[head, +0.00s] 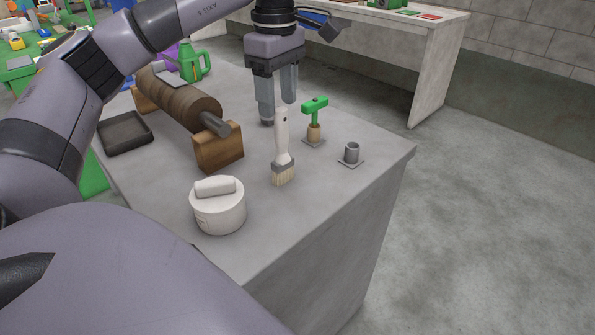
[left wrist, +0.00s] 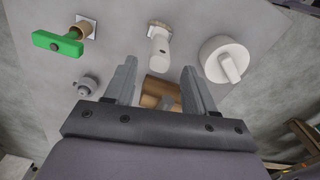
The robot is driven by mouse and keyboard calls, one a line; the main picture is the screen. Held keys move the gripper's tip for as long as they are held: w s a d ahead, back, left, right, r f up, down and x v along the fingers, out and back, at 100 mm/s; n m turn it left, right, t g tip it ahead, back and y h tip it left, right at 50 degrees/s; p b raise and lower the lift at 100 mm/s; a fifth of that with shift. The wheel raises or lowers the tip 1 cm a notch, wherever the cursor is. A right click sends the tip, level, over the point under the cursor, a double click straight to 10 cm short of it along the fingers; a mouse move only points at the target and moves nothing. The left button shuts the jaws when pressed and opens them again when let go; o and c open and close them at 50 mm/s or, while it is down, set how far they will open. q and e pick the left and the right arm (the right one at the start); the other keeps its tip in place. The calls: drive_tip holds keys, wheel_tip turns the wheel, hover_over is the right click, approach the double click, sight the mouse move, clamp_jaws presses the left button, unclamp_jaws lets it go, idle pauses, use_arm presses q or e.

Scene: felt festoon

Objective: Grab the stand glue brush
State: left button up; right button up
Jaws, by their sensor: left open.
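The glue brush (head: 282,137) has a white handle and a grey ferrule, with pale bristles pointing down at the grey table. It looks upright. In the left wrist view the brush (left wrist: 159,47) shows with its handle end toward the camera, beyond the fingertips and roughly centred between them. My left gripper (head: 278,112) is open and empty, its fingers pointing down just behind the top of the handle. Its two fingers also show in the left wrist view (left wrist: 159,67), apart, with a clear gap. My right gripper is not in view.
A white lidded pot (head: 219,210), a green-handled tool (head: 315,107) on a small base and a grey cup holder (head: 351,152) stand near the brush. A brown roller (head: 175,98) on wooden blocks (head: 219,151) and a dark tray (head: 125,132) lie left. The table's right edge is close.

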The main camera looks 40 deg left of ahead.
sight(281, 133)
use_arm(q)
drive_tip(key=shift+w+f, duration=0.25)
drive_tip(key=shift+f, duration=0.45)
drive_tip(key=f, duration=0.6)
drive_tip(key=shift+s+d+f, duration=0.15)
drive_tip(key=shift+s+f, duration=0.05)
drive_tip(key=shift+f, duration=0.05)
clamp_jaws()
